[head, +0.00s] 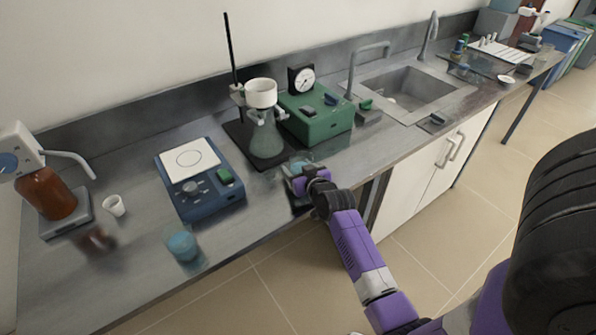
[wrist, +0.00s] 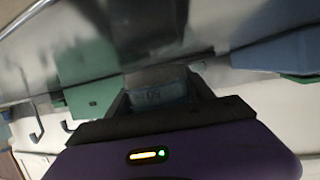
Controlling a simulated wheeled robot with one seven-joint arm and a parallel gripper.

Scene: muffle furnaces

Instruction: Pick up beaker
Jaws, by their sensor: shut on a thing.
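A small clear beaker (wrist: 154,92) with printed marks sits between the two fingers of my gripper (wrist: 160,98) in the wrist view. My gripper is shut on it. In the head view my gripper (head: 297,180) is at the front edge of the counter, in front of the flask stand and the green device. Only a pale bluish part of the held beaker (head: 301,166) shows there; the rest is hidden by the gripper. I cannot tell whether its base touches the counter.
A beaker with blue contents (head: 183,247) stands near the counter's front edge. A blue stirrer (head: 205,199), a flask (head: 265,139) on a rod stand, a green gauge device (head: 320,118), a white cup (head: 114,206) and a brown bottle (head: 48,194) stand around. The sink (head: 410,95) lies right.

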